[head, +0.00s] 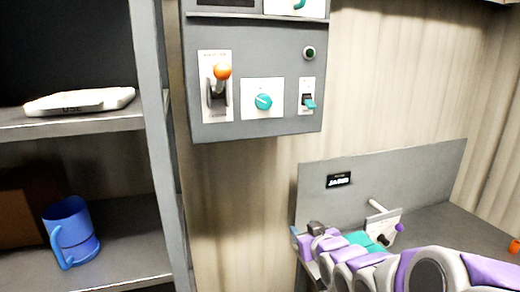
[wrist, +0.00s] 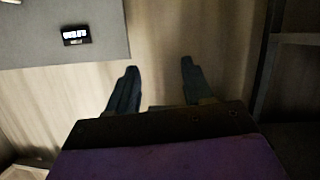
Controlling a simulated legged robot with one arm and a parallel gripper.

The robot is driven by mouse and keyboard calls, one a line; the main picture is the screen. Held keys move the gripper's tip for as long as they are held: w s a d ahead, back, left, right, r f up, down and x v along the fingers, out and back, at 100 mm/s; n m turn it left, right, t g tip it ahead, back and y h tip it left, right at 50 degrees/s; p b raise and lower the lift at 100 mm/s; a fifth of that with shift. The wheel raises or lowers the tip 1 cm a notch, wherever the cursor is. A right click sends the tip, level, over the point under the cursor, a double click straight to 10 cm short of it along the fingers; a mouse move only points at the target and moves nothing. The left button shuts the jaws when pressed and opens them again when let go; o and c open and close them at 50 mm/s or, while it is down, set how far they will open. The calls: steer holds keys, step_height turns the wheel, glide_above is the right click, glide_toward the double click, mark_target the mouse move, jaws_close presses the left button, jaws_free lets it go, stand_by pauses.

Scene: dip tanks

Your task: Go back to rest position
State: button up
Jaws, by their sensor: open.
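My gripper shows in the wrist view (wrist: 160,88) with its two dark fingers spread apart and nothing between them. The fingers point toward the pale ribbed wall, right of a grey panel (wrist: 50,35) with a small black display. In the head view, my purple and white arm reaches from the lower right, folded low over the grey bench. Its gripper end (head: 303,238) is at the bench's left edge, in front of the upright grey panel (head: 400,180), and its fingers are hard to make out there.
A grey control box (head: 255,125) with an orange-knobbed lever (head: 222,72), a teal dial (head: 263,101) and a teal switch (head: 308,102) hangs on the wall. The left shelf (head: 120,245) holds a blue mug (head: 72,235); a white object (head: 80,101) lies above.

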steer(key=s+f+m+g+h, duration=0.1)
steer(key=s+f+g, duration=0.2)
steer(key=s, duration=1.1)
steer(key=s+d+f+m+g+h, duration=0.1)
steer(key=s+f+g, duration=0.2)
steer(key=s+g, duration=0.4)
steer(key=s+f+m+g+h, duration=0.1)
steer(key=s+f+g, duration=0.2)
steer(key=s, duration=1.8)
steer(key=g, duration=0.2)
steer(key=shift+s+d+m+g, duration=0.3)
steer(key=shift+d+m+g, duration=0.1)
steer(key=shift+o, duration=0.5)
